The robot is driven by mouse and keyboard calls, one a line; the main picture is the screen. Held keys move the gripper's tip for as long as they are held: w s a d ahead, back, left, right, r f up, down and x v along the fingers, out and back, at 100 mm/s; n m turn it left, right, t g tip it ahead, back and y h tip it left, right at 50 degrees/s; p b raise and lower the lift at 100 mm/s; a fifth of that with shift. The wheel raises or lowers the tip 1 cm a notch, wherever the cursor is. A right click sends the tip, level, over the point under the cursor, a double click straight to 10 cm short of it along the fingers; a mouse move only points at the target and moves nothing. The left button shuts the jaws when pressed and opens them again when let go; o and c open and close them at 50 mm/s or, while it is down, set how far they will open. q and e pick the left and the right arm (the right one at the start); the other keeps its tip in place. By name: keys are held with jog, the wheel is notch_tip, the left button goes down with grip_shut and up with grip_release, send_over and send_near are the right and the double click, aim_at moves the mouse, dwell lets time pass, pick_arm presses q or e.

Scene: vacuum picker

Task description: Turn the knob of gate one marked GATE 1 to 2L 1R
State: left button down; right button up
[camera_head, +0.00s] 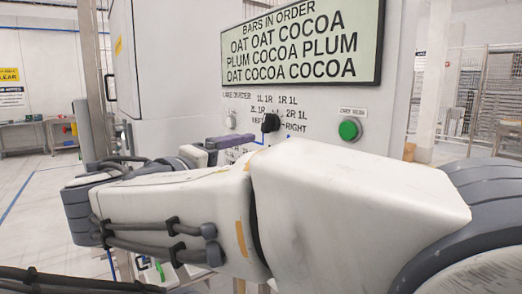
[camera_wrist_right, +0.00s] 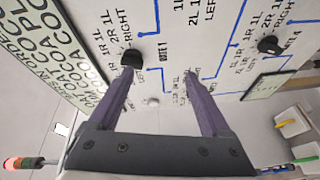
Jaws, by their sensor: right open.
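A black knob (camera_head: 270,122) sits on the white panel below the display, with order labels such as 1L 1R and 1R 1L around it. It appears to be the knob (camera_wrist_right: 132,58) in the right wrist view, beside the partly covered GATE 1 marking (camera_wrist_right: 162,52). I cannot tell which label its pointer meets. My right gripper (camera_wrist_right: 158,72) is open and empty. Its left finger tip overlaps the knob's edge in that view; contact cannot be told. In the head view its purple fingers (camera_head: 230,141) show partly behind my arm. My left gripper is out of view.
The display (camera_head: 302,42) stands above the knob. A green button (camera_head: 350,129) is right of it. A second black knob (camera_wrist_right: 270,45), marked GATE 4, is right in the wrist view. Bins (camera_wrist_right: 292,123) with coloured items are at the lower right there.

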aim_at(264, 124)
jog(key=shift+m+t+h, duration=0.4)
jog(key=shift+m+t, duration=0.2)
jog(key=shift+t, duration=0.1)
jog(key=w+d+r, duration=0.1)
jog(key=w, duration=0.1)
jog(key=w+d+r+p, duration=0.1)
jog(key=w+r, duration=0.1)
jog(key=w, duration=0.1)
jog(key=w+d+r+p, duration=0.1)
jog(key=w, duration=0.2)
jog(key=shift+d+r, duration=0.35)
grip_shut()
